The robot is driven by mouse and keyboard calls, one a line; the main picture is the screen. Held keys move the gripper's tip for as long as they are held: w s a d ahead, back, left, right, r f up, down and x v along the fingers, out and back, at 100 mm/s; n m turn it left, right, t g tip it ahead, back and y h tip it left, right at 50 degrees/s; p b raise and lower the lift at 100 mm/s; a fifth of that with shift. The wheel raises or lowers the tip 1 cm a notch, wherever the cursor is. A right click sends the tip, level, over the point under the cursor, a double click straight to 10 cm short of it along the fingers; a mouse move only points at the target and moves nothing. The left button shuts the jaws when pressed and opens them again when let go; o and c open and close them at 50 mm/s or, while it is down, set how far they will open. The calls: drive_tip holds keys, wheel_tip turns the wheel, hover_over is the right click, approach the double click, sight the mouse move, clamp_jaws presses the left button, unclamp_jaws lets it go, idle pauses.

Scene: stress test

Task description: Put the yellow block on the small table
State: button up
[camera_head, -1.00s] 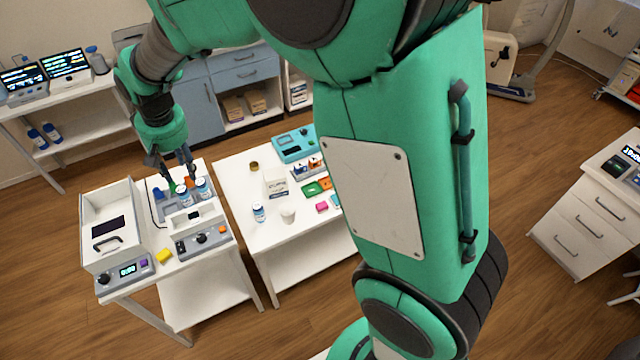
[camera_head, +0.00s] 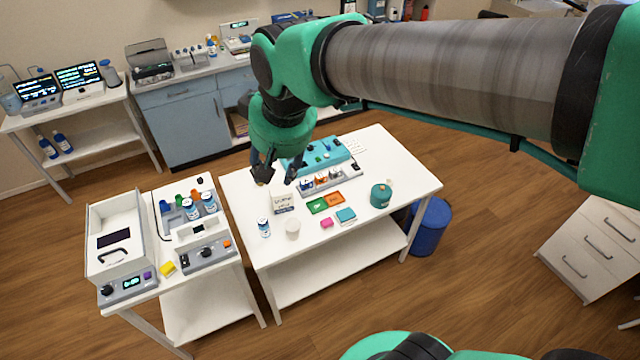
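The yellow block (camera_head: 168,268) lies on the narrower white table (camera_head: 153,284) at the left, between two grey control devices near the front edge. My gripper (camera_head: 277,180) is over the back left part of the wider white table (camera_head: 392,214), well away from the yellow block. Its dark fingers point down and are spread apart. I see nothing clearly held between them, though a small brownish spot shows at the left fingertip.
The wider table holds a white box (camera_head: 282,201), a bottle (camera_head: 264,228), a white cup (camera_head: 292,229), green (camera_head: 317,205) and pink (camera_head: 327,223) pieces and a teal pot (camera_head: 380,195). A blue bin (camera_head: 430,228) stands on the floor.

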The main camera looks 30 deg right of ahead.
drive_tip(key=s+d, duration=0.3)
drive_tip(key=s, duration=0.3)
drive_tip(key=s+d+m+t, duration=0.1)
drive_tip(key=s+d, duration=0.1)
drive_tip(key=s, duration=0.5)
drive_tip(key=shift+d+f+h, duration=0.2)
drive_tip(key=shift+d+h, duration=0.1)
drive_tip(key=shift+d, duration=0.1)
drive_tip(key=shift+s, duration=0.1)
wheel_tip(320, 180, down, 14)
drive_tip(key=b, duration=1.3)
drive_tip(key=shift+r+b, duration=0.15)
drive_tip(key=shift+b, duration=0.2)
